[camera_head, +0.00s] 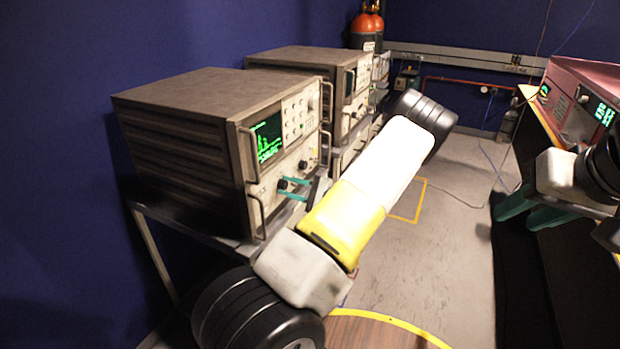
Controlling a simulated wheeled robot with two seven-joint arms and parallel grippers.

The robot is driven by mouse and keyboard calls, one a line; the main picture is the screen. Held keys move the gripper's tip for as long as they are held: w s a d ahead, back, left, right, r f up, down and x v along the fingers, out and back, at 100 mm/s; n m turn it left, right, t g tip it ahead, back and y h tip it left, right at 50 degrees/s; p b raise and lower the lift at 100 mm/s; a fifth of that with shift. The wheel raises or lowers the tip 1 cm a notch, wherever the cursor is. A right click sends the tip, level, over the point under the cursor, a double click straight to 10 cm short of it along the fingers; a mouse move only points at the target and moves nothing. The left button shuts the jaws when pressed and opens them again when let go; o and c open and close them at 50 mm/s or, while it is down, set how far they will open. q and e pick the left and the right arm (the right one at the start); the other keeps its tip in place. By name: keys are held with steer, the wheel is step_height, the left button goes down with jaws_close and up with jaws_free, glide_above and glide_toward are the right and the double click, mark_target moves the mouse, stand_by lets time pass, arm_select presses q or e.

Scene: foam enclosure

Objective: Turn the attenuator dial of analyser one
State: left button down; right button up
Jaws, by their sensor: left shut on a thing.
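The near analyser (180,120) is a brown box with a pale front panel, a lit green screen and a row of buttons. A small dark dial (283,184) sits low on its front. My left gripper (286,189) has its teal fingers at this dial and is shut on it; the fingers partly hide it. A second dark knob (302,165) is just right of and above the fingers. My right gripper (513,215) is at the right, its teal fingers apart and empty, far from the analyser.
A second similar analyser (305,60) stands behind the near one. A pink instrument (585,95) is on a bench at the right. Orange-topped cylinders (366,28) stand at the back. My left arm crosses the middle; the grey floor (445,260) beyond is open.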

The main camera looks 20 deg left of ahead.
arm_select(q)
steer(key=shift+m, duration=0.3)
steer(key=m, duration=0.3)
steer(key=shift+m, duration=2)
steer(key=c, duration=1.1)
jaws_free()
steer(key=shift+o, duration=0.2)
steer(key=shift+d, duration=0.1)
